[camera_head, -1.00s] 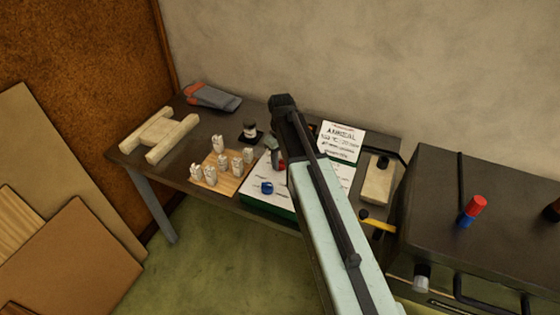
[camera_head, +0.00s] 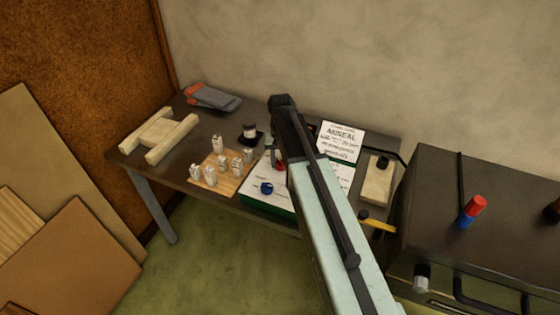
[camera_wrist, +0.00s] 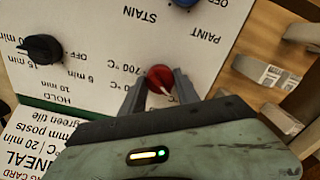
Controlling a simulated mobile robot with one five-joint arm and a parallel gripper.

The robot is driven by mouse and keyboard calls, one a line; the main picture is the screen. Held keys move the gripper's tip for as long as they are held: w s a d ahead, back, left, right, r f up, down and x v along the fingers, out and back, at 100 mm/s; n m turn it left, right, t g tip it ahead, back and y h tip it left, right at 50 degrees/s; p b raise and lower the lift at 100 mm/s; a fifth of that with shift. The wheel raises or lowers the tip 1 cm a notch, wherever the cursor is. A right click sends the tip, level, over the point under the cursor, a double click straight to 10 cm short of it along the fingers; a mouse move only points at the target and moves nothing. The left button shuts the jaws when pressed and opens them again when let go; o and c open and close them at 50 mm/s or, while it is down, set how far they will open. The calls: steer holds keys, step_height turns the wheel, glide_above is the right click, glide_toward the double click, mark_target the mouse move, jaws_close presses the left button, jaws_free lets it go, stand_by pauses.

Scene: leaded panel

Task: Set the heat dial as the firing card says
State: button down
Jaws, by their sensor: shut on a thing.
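The red dial (camera_wrist: 160,78) sits on a white panel (camera_wrist: 95,65) with "700 °C" printed beside it. My gripper (camera_wrist: 160,86) is shut on it, one finger on each side. The dial's white pointer line slants toward the lower right in the wrist view. In the head view the red dial (camera_head: 279,166) shows just under my gripper (camera_head: 278,158), partly hidden. The firing card (camera_head: 341,142) stands behind the panel, headed "ANNEAL". In the wrist view the card (camera_wrist: 35,145) is cut off; "20 min" reads, but the temperature figure is out of frame.
A black dial (camera_wrist: 42,48) marked HOLD and a blue dial (camera_head: 267,188) flank the red one. Small pale blocks on a wooden board (camera_head: 236,184) stand to the left. A dark box (camera_head: 500,180) with a red-and-blue cylinder fills the right.

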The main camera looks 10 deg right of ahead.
mark_target(280, 161)
steer(key=shift+w+m, duration=0.1)
steer(key=shift+m, duration=0.7)
steer(key=c, duration=0.9)
jaws_free()
step_height(280, 161, up, 8)
steer(key=p, duration=0.8)
steer(key=shift+f, duration=0.1)
